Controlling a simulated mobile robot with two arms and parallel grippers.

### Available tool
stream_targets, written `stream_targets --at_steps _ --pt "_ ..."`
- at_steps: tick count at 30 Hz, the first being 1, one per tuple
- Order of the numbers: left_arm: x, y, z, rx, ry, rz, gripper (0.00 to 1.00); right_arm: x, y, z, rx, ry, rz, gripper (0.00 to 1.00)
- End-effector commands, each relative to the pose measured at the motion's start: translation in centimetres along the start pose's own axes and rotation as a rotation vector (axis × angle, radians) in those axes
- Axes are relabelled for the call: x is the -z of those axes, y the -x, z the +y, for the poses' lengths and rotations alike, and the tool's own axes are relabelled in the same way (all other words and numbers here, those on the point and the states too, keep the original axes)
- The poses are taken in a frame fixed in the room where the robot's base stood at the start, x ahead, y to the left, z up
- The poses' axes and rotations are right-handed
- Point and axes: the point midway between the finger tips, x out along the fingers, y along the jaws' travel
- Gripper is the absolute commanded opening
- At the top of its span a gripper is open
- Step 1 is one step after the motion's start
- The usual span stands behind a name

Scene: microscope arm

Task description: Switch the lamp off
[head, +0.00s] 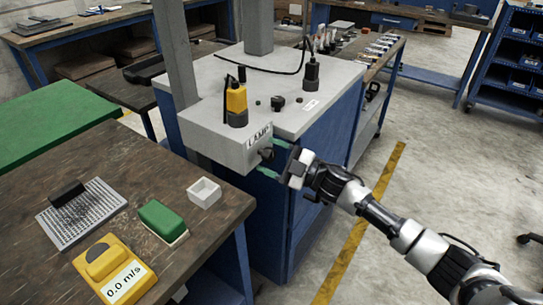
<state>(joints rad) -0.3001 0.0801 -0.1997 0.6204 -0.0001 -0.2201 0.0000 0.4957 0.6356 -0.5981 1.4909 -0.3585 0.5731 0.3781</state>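The grey lamp box (215,138) projects from the front of a light grey cabinet and carries a label reading LAMP (258,137). A small black knob (266,154) sits on its front face, below the label. My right gripper (273,159) comes in from the right at the knob. Its two green-tipped fingers are apart, one above and one below the knob. I cannot tell whether they touch it. The knob's exact setting is too small to read, and no lamp light is clearly visible. My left gripper is not in view.
A yellow and black device (236,104) stands on the lamp box. Black fittings and a cable are on the cabinet top (295,90).

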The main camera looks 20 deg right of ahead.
Motion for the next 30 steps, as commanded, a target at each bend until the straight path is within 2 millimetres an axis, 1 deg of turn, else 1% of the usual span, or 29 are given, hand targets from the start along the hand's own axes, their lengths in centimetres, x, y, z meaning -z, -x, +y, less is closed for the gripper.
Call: stream_targets --at_steps 5,8,11,18,21,25,30 --pt "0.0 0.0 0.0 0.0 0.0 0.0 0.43 0.0 0.0 0.0 -0.001 -0.001 0.001 0.64" --pt "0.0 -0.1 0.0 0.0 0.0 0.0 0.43 -0.1 0.6 -0.1 0.0 -0.001 0.0 0.64" --pt "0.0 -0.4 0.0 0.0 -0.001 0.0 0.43 -0.2 2.1 -0.1 0.0 0.0 -0.004 0.64" --pt "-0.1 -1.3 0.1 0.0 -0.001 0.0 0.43 -0.2 7.0 -0.2 0.001 -0.002 -0.004 0.64" --pt "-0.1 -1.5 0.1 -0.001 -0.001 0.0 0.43 -0.1 8.7 -0.2 0.001 -0.001 -0.002 0.64" --pt "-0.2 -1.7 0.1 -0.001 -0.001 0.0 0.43 -0.1 10.2 -0.1 0.001 0.0 -0.002 0.64" --pt "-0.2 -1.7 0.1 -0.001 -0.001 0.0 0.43 0.0 10.8 0.0 -0.001 -0.001 0.0 0.64"
